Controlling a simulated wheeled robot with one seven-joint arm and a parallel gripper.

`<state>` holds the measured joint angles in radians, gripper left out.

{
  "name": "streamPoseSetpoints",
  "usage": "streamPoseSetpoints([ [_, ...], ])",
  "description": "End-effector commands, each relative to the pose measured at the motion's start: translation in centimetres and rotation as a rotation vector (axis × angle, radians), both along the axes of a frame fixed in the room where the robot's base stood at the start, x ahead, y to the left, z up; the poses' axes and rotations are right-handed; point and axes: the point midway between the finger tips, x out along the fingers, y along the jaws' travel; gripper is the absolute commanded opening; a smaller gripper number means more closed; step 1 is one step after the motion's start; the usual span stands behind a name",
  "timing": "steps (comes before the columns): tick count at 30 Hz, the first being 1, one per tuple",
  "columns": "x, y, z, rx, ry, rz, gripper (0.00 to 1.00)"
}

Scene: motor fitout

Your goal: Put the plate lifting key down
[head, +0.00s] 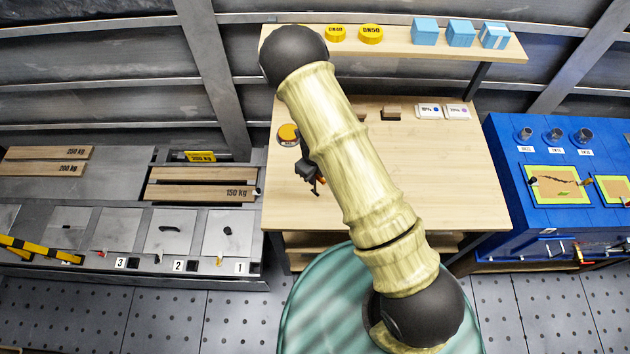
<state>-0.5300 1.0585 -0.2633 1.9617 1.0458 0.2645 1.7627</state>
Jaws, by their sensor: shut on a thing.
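My gripper (313,183) hangs over the left part of the wooden table (450,165), partly hidden behind my arm. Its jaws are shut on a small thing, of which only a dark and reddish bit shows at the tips. I take this to be the plate lifting key, but its shape is too small to make out. I cannot tell whether it touches the tabletop.
A yellow round piece (288,133) lies at the table's left edge. A small brown block (391,112) and white labelled cards (430,111) lie at the back. Left stands a grey bench (70,235) with numbered plates; right, a blue cabinet (515,200). The table's right half is clear.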

Motion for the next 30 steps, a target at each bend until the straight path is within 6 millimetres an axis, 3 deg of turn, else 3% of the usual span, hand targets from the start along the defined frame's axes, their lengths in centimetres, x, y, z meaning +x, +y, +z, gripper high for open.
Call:
streamPoseSetpoints([
  [6, 0.0, -0.1, -0.3, 0.000, 0.001, -0.001, 0.00],
  [15, -0.1, 0.1, -3.9, -0.001, 0.002, 0.002, 0.00],
  [27, -0.1, 0.2, -4.5, 0.000, 0.000, 0.003, 0.00],
  [28, -0.1, 0.2, -4.4, 0.000, 0.000, 0.003, 0.18],
  [30, -0.1, 0.2, -4.4, 0.000, 0.000, 0.004, 0.31],
])
